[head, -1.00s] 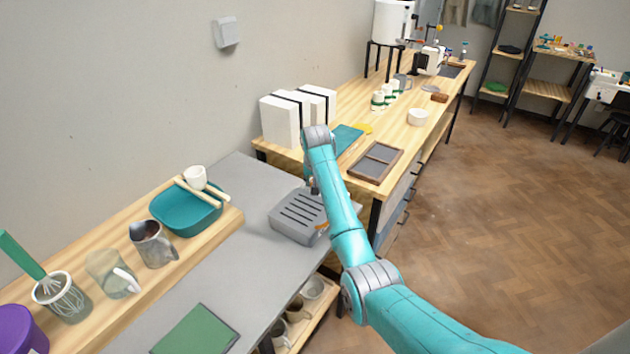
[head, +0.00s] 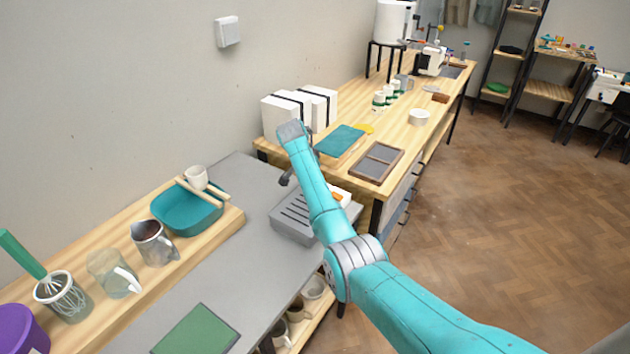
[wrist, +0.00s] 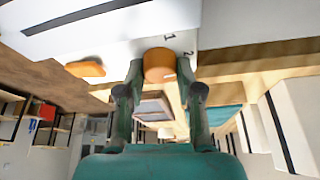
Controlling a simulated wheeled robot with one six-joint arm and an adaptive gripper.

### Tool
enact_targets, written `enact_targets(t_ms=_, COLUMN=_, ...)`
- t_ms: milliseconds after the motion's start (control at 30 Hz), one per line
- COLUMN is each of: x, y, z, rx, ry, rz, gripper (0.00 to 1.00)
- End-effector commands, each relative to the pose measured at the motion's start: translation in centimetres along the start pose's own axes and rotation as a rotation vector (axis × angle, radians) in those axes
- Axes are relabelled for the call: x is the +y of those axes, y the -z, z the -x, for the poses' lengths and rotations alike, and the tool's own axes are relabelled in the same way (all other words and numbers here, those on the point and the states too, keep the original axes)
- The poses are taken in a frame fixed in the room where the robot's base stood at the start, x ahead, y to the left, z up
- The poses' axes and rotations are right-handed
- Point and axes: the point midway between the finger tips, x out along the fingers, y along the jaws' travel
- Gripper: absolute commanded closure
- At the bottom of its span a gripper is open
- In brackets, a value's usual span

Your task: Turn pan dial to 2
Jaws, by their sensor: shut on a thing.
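The pan dial (wrist: 160,62) is an orange round knob on a white panel (wrist: 110,38) in the wrist view. My gripper (wrist: 159,74) has one finger on each side of the dial and is shut on it. An orange lever-like part (wrist: 86,69) sits apart to the left. In the head view, my arm hides the dial and fingertips. The grey slotted appliance (head: 288,219) stands on the grey counter, with a white and orange part (head: 338,194) showing right of my arm.
A wooden bench (head: 400,125) behind holds white boxes (head: 285,112), a teal board (head: 340,141) and a framed tray (head: 376,163). A teal basin (head: 185,213), jugs and a whisk stand on the left shelf.

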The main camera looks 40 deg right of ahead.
Motion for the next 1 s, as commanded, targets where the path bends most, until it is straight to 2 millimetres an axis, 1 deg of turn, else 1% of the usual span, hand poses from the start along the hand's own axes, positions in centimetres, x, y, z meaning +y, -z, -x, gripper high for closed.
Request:
enact_targets(t_ms=300, x=-0.03, y=-0.10, z=-0.09, rx=-0.001, ry=-0.029, rz=-0.067, gripper=0.99)
enact_targets(t_ms=700, x=-0.02, y=-0.11, z=-0.10, rx=-0.002, ry=-0.031, rz=-0.071, gripper=0.99)
enact_targets(t_ms=733, x=-0.02, y=-0.12, z=-0.10, rx=-0.002, ry=-0.031, rz=-0.071, gripper=0.62)
enact_targets(t_ms=767, x=-0.02, y=-0.12, z=-0.10, rx=-0.002, ry=-0.031, rz=-0.071, gripper=0.54)
enact_targets(t_ms=800, x=-0.02, y=-0.11, z=-0.10, rx=-0.002, ry=-0.031, rz=-0.071, gripper=0.44)
enact_targets(t_ms=833, x=-0.03, y=-0.11, z=-0.09, rx=-0.002, ry=-0.031, rz=-0.071, gripper=0.40)
enact_targets(t_ms=1000, x=-0.03, y=-0.06, z=-0.05, rx=-0.001, ry=-0.030, rz=-0.071, gripper=0.40)
